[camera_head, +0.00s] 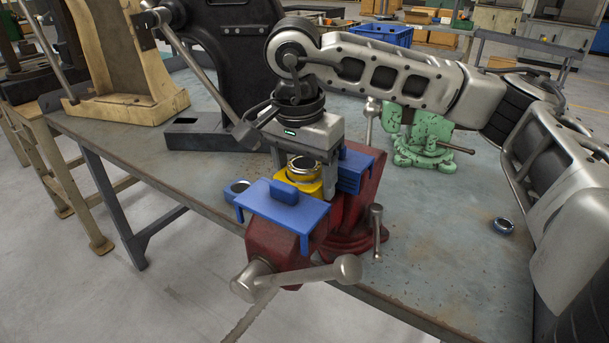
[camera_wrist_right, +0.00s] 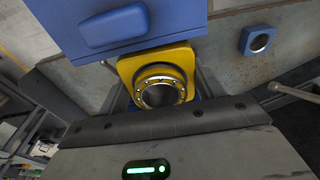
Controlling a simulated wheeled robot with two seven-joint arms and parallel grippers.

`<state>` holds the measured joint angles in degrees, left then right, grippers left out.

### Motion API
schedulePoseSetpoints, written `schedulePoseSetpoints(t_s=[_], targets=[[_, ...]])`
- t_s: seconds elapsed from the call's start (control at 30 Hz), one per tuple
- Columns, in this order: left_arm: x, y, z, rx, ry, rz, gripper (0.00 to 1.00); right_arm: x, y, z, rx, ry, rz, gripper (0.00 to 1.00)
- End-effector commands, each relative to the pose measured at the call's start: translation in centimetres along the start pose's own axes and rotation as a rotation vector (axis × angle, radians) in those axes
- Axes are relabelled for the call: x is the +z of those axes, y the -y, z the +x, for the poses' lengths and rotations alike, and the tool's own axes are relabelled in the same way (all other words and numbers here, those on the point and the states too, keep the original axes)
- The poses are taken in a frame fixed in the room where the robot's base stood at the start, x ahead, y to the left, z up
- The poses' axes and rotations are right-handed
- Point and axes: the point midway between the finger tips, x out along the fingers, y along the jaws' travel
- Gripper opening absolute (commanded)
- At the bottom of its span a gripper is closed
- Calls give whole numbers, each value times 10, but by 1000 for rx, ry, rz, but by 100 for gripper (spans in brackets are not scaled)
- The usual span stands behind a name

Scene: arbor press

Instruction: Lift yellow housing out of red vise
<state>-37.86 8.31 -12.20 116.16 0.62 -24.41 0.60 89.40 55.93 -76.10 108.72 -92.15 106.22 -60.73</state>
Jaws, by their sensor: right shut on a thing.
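The yellow housing (camera_head: 310,188) carries a metal ring with a round bore in its top and sits between the blue jaw covers of the red vise (camera_head: 290,240). My right gripper (camera_head: 302,178) points down from above, its fingers on either side of the housing, shut on it. In the right wrist view, the housing (camera_wrist_right: 150,57) lies in front of the gripper body beside a blue jaw cover (camera_wrist_right: 130,28). The housing's lower part is hidden by the vise and covers, so I cannot tell whether it touches the vise. My left gripper is not in view.
A blue part with a round hole (camera_head: 238,188) lies left of the vise, and a small ring (camera_head: 503,225) lies at right. The vise handle (camera_head: 300,278) projects past the table (camera_head: 440,235) edge.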

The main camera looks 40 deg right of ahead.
Motion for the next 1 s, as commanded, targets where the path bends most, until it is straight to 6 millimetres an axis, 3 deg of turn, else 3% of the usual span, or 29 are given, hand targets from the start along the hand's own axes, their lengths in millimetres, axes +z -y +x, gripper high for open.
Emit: schedulePoseSetpoints(t_s=[1.0], targets=[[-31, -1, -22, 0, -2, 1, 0, -7, 0, -59, -2, 0, -1, 37]])
